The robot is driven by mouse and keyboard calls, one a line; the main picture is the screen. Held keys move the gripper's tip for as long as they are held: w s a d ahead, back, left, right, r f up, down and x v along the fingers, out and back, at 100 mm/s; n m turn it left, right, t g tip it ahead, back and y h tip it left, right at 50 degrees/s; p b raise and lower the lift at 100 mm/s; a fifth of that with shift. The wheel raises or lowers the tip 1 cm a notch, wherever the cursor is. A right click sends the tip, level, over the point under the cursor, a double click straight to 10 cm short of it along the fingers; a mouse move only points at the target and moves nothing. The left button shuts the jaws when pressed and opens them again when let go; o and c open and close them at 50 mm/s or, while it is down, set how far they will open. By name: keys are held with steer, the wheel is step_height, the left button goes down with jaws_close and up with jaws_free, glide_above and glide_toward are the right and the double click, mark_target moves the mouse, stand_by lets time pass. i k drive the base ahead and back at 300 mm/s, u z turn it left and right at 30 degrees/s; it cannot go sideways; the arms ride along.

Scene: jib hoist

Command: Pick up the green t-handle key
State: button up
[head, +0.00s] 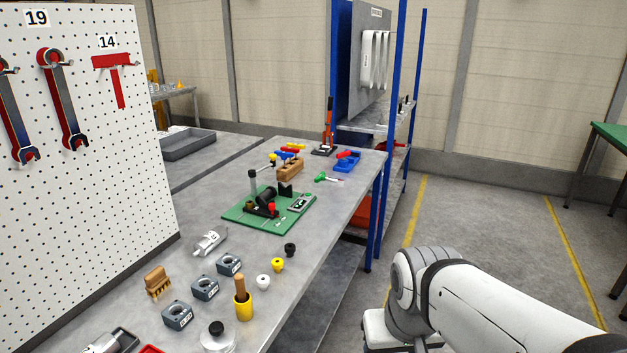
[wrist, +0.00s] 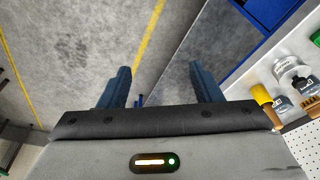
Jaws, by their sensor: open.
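In the head view a small T-handle key with a green handle (head: 321,177) and a thin metal shaft lies on the grey workbench (head: 333,215), near its right edge and in front of a blue tray. In the wrist view my gripper (wrist: 160,85) shows two dark blue fingers spread wide apart with nothing between them. Behind the fingers are the floor and part of the bench side. The gripper is apart from the key. In the head view my arm is at the lower right, and the gripper itself is not visible there.
A wooden block (head: 290,169) with coloured handles, a blue tray (head: 347,162) and a green board (head: 262,224) with a fixture stand near the key. Grey blocks, knobs and a yellow pot (head: 243,306) line the near bench. A pegboard (head: 75,150) rises at left. Floor right of the bench is clear.

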mark_target(321, 176)
steer(key=z, duration=1.35)
steer(key=i, duration=1.8)
steer(key=u, duration=0.05)
